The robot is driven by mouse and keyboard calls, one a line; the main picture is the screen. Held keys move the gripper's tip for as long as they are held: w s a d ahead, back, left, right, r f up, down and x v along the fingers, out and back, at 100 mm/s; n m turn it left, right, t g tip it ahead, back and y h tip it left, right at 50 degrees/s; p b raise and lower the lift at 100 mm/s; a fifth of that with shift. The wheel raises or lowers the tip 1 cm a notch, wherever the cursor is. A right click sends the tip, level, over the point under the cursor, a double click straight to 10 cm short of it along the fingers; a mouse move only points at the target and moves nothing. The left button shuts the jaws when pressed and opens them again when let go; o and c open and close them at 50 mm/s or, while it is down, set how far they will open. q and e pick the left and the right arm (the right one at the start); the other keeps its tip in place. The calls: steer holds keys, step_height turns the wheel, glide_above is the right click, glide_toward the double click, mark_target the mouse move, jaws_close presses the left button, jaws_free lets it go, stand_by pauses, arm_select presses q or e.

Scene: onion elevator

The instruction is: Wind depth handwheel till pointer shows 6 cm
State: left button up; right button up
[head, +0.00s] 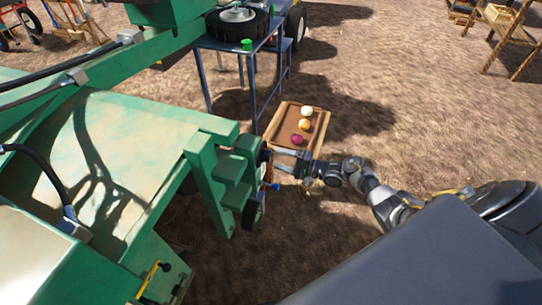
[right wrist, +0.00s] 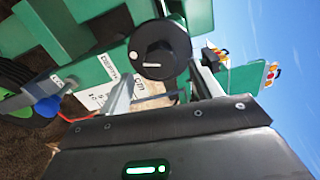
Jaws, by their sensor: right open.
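The depth handwheel is a black round knob (right wrist: 162,50) with a white mark on its face, seen in the upper middle of the right wrist view. My right gripper (right wrist: 164,80) is open, with one finger on each side of the knob in that view; I cannot tell whether they touch it. In the head view my right gripper (head: 284,161) is at the right side of the green machine (head: 130,130). A white plate (right wrist: 120,84) lettered DEPTH and cm sits beside the knob, partly hidden by a finger. The pointer's reading is too small to tell. My left gripper is not in view.
A wooden tray (head: 316,137) with several onions lies on the ground beyond my right gripper. A blue metal stand (head: 254,93) carries a black wheel (head: 238,22). A blue knob (right wrist: 47,107) shows left of the plate.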

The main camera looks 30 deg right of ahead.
mark_target(265, 155)
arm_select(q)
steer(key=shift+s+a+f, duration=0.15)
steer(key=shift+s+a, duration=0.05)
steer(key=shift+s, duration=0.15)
arm_select(e)
steer(key=shift+v, duration=2.6)
arm_select(q)
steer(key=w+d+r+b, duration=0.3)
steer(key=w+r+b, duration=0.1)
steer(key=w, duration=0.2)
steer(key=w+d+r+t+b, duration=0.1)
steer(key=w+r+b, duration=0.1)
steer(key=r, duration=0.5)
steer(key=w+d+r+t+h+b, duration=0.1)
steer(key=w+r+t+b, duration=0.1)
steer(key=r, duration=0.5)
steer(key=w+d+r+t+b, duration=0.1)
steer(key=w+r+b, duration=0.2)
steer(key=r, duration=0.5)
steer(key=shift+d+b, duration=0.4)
steer(key=shift+b, duration=0.4)
arm_select(e)
steer(key=w+a+n, duration=0.6)
steer(key=w+n, duration=0.1)
steer(key=n, duration=1.1)
steer(key=shift+a, duration=0.2)
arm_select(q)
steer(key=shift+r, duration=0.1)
